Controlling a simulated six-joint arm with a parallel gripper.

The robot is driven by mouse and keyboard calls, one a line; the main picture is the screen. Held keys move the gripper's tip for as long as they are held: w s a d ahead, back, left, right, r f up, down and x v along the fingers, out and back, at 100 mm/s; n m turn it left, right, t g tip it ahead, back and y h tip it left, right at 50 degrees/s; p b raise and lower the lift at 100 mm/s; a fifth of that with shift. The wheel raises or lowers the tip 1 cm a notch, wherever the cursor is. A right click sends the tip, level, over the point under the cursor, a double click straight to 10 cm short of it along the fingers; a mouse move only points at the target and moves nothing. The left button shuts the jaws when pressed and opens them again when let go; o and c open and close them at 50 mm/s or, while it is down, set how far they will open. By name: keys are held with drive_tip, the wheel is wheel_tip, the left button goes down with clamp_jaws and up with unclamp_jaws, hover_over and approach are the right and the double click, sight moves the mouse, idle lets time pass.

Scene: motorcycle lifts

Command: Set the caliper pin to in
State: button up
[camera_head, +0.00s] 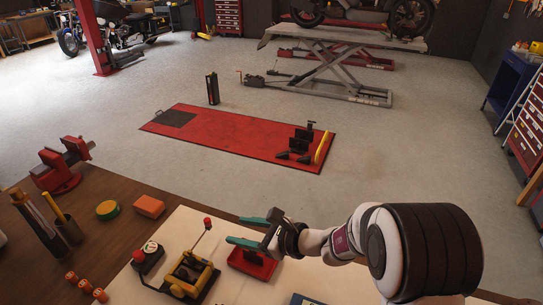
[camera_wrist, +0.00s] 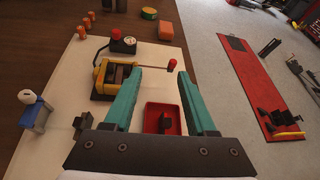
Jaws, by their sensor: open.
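A yellow and black fixture (camera_head: 187,280) stands on the pale mat at the front of the bench; it also shows in the wrist view (camera_wrist: 101,76). A thin rod ending in a red knob (camera_head: 207,221) reaches out from it; the knob shows between and beyond my fingertips in the wrist view (camera_wrist: 172,64). I cannot tell for sure which part is the caliper pin. My gripper (camera_head: 236,230) is open and empty, its teal fingers apart, above the mat and right of the knob. A red tray (camera_head: 262,276) with a dark part in it lies below my gripper.
A red-topped gauge box (camera_head: 148,257) stands beside the fixture. A blue stand with a white top (camera_wrist: 36,108) and a small black part (camera_wrist: 81,122) are at left in the wrist view. A red vise (camera_head: 62,168), orange block (camera_head: 148,206) and green-orange disc (camera_head: 108,209) stand farther back.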

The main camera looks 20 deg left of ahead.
sight(208, 220)
drive_tip(key=w+a+f+m, duration=0.1)
drive_tip(key=w+a+f, duration=0.1)
drive_tip(key=a, duration=0.3)
drive_tip(key=w+a+f+m+t, duration=0.1)
drive_tip(key=w+a+f, duration=0.1)
drive_tip(key=a+f, duration=0.3)
drive_tip(key=w+a+f+m, duration=0.1)
drive_tip(key=w+a+f, duration=0.1)
drive_tip(key=a+f, duration=0.2)
drive_tip(key=shift+w+a+t, duration=0.15)
drive_tip(key=shift+w+a, duration=0.05)
drive_tip(key=shift+a, duration=0.3)
drive_tip(key=shift+w+a+t, duration=0.15)
drive_tip(key=shift+w+a, duration=0.05)
drive_tip(key=shift+a, duration=0.25)
clamp_jaws()
